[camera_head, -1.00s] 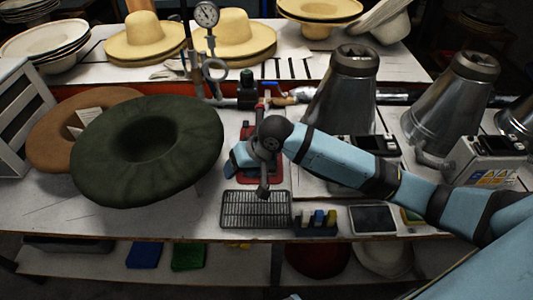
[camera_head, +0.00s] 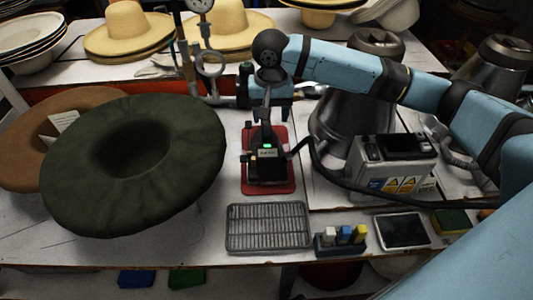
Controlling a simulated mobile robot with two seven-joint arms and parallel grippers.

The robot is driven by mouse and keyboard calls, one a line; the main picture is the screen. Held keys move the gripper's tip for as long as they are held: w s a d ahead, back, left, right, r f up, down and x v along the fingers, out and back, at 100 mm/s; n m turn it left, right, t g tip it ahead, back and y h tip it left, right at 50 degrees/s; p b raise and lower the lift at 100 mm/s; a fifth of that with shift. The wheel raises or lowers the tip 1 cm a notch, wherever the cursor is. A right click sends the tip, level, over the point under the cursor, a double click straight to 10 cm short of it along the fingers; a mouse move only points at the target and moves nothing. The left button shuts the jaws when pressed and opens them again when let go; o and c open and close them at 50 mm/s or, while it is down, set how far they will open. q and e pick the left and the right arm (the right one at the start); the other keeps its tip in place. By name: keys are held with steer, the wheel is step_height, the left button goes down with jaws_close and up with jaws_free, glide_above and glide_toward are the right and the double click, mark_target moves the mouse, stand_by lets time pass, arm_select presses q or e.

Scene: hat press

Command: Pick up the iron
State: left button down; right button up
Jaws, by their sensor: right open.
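The iron (camera_head: 268,164) is dark, with a small green light and a pale label. It sits on a red rest (camera_head: 270,187) on the table, and a dark cable runs right from it to a grey station box. My right gripper (camera_head: 267,116) hangs from the arm coming in from the right, directly over the upper part of the iron in this view. It is open. The dark iron and gripper parts overlap, so I cannot tell whether they touch. My left gripper is not in view.
A dark green hat (camera_head: 135,160) lies to the left, over a brown one (camera_head: 60,135). A metal rack (camera_head: 268,228) lies in front of the iron. A small block holder (camera_head: 340,240), a tablet (camera_head: 402,230) and the station box (camera_head: 385,168) are on the right.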

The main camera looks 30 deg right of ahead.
mark_target(267, 129)
steer(key=f, duration=0.2)
steer(key=shift+w+f, duration=0.2)
steer(key=shift+f, duration=0.15)
steer(key=shift+w+a+f+b, duration=0.15)
steer(key=shift+f+b, duration=0.2)
steer(key=shift+f, duration=1.05)
steer(key=shift+w+a+f+b, duration=0.1)
steer(key=shift+f+b, duration=0.2)
steer(key=shift+f, duration=1.05)
jaws_close()
steer(key=shift+r, duration=0.2)
